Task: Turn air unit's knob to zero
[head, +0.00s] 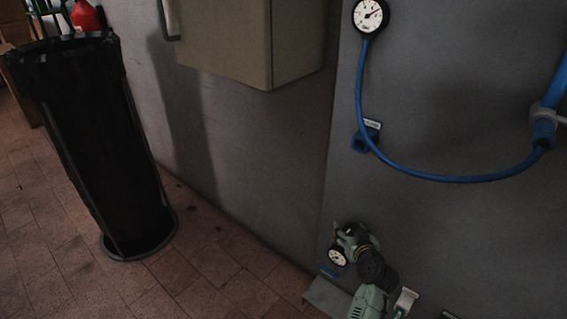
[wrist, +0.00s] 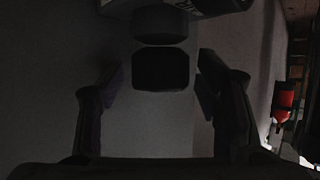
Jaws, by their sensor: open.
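The air unit (head: 352,238) is a small greenish fitting low on the grey panel in the head view. A round white gauge (head: 338,257) sits at its lower left.
A blue hose (head: 430,179) hangs across the panel from an upper gauge (head: 369,15). A beige cabinet (head: 225,40) is on the wall. A black bin (head: 95,140) stands at left on the tiled floor. A green part (head: 368,302) is below the air unit.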

